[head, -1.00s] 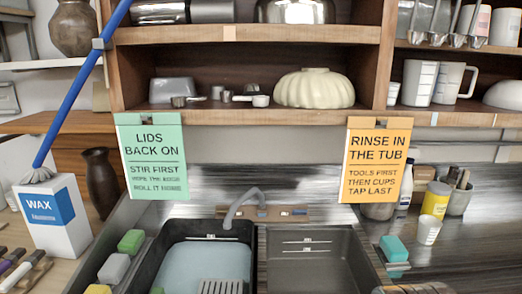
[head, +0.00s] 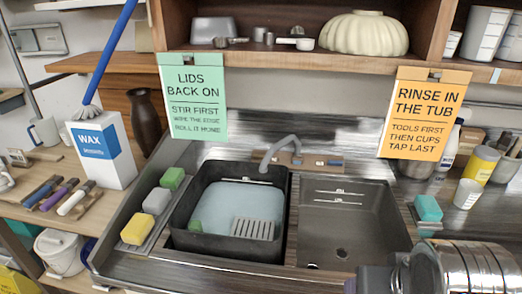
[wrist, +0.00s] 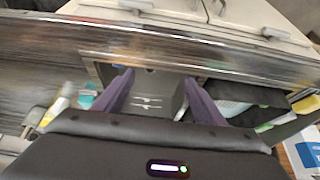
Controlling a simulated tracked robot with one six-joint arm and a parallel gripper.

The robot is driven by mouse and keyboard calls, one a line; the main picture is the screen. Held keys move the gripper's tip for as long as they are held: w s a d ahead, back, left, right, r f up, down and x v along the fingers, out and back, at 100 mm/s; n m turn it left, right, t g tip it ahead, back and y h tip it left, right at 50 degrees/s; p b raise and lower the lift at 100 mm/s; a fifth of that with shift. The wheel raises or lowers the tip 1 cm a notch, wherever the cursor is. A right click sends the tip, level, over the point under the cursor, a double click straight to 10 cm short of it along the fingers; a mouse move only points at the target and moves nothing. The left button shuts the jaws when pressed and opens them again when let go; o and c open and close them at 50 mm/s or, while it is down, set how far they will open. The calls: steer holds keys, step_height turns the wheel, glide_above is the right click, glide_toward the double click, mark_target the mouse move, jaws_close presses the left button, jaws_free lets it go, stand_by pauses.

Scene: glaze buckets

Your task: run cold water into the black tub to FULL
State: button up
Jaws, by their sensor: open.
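The black tub (head: 180,205) sits in the left half of the sink in the head view. Pale blue liquid (head: 225,200) covers much of its inside, below the rim; a small mark shows on the back wall above it. A grey slotted piece (head: 252,229) lies at its front right. The grey tap (head: 278,148) stands behind, its spout bending toward the tub's back right. A blue-marked control (head: 334,162) is right of the tap. I see no stream. In the wrist view my gripper (wrist: 158,80) is open and empty, over the grey basin; the tub (wrist: 262,97) is to the right.
The empty grey basin (head: 350,225) is right of the tub. Sponges (head: 156,200) line the left edge. Two hanging signs, green (head: 195,95) and orange (head: 425,112), hang above the sink's back. My arm fills the lower right.

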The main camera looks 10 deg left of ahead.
stand_by(0.5)
steer(key=w+f+t, duration=0.2)
steer(key=w+t, duration=0.5)
steer(key=w, duration=2.4)
steer(key=t, duration=0.5)
glide_toward(336, 164)
steer(key=shift+s, duration=2.65)
steer(key=shift+a, duration=0.15)
steer(key=shift+w, duration=0.15)
steer(key=shift+w, duration=6.75)
